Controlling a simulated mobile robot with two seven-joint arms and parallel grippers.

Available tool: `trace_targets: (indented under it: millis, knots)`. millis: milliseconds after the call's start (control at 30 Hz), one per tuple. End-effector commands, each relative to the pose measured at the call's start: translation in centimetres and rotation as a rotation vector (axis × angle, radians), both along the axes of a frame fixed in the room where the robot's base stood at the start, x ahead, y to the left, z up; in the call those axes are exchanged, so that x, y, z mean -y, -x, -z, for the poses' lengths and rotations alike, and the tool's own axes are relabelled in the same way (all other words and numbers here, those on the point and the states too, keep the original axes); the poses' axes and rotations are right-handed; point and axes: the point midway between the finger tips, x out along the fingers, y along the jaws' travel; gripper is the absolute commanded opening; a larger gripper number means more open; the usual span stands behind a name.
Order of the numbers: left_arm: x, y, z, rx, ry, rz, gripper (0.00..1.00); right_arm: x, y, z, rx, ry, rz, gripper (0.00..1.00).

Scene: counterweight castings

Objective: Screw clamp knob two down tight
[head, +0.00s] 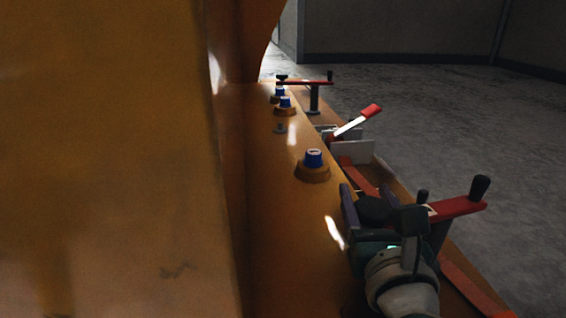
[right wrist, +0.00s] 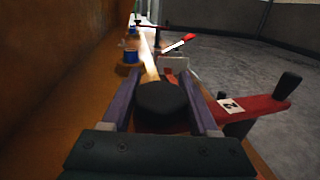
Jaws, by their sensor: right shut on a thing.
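Clamp knob two is a dark round knob (right wrist: 162,105) on the near clamp, between the two fingers of my right gripper (right wrist: 165,110). The fingers are shut on its sides. In the head view the knob (head: 375,207) shows as a dark shape at my right gripper (head: 380,212). The near clamp's red arm (right wrist: 255,112) carries a white label (right wrist: 232,106) that looks like a 2, and extends right to a black upright handle (right wrist: 288,84). The knob's stem and its seating are hidden. My left gripper is not in view.
An orange-brown ledge (head: 275,220) runs away from me beside a tall casting wall (head: 110,150). Blue-topped round pieces (head: 314,158) stand along it. A red-handled lever (head: 371,112) and a far red clamp (head: 305,82) lie beyond. Open floor (head: 440,120) is at the right.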

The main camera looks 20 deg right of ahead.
Motion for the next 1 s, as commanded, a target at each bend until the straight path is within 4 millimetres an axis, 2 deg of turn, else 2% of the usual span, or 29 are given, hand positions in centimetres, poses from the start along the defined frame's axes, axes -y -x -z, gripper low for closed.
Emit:
trace_targets:
  millis: [200, 500, 1000]
  knots:
    - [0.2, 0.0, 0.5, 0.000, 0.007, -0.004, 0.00, 0.3, 0.1, 0.1, 0.002, -0.002, 0.174, 0.05]
    - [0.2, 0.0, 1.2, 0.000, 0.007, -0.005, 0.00, 0.6, 0.4, 0.0, 0.004, 0.002, 0.329, 0.05]
    - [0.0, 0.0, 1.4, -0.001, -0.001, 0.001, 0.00, 0.8, 0.5, -0.2, 0.006, 0.004, 0.388, 0.05]
